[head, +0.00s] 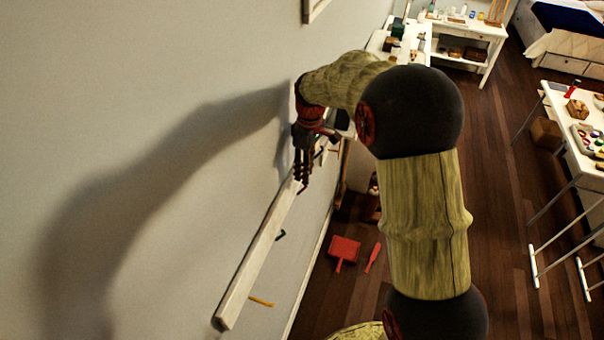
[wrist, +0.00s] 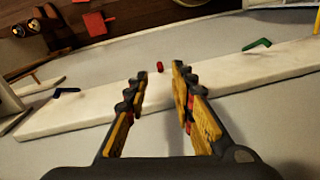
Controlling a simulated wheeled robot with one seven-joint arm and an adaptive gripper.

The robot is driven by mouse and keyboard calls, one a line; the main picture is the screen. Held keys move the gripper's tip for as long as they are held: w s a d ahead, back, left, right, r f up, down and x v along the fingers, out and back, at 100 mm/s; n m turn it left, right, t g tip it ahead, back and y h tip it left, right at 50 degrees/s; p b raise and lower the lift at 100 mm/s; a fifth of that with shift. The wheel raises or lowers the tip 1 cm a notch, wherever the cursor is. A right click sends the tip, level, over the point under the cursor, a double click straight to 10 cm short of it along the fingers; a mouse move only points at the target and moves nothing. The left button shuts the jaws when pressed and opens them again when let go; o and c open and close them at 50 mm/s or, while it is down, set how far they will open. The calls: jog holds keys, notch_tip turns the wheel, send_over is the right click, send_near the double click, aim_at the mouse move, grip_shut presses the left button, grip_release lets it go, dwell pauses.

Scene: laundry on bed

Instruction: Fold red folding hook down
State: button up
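The red folding hook (wrist: 160,67) shows in the wrist view as a small red piece at the far edge of the white rail (wrist: 85,112). It sits between and beyond my fingertips, with no contact visible. Its full shape and fold angle are hard to tell. My gripper (wrist: 160,76) is open and empty, its two fingers reaching over the rail. In the head view my gripper (head: 302,183) is at the upper part of the wall-mounted rail (head: 262,245), close to the wall. The red hook cannot be made out there.
A green hook (wrist: 257,45) is right of the red one, a dark hook (wrist: 66,92) left. A yellow hook (head: 261,302) is near the rail's lower end. The wall (head: 120,90) is close behind. A red dustpan (head: 345,248) and red brush (head: 373,257) lie on the floor.

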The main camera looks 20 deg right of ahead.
aim_at(304, 188)
jog(key=shift+s+a+f+p, duration=0.15)
jog(key=shift+f+p, duration=0.25)
jog(key=shift+f, duration=1.6)
jog(key=shift+s+a+f+p, duration=0.1)
jog(key=shift+f+p, duration=0.3)
jog(key=shift+f, duration=1.55)
jog(key=shift+c, duration=1.2)
jog(key=c, duration=0.4)
jog(key=shift+w, duration=0.1)
grip_shut()
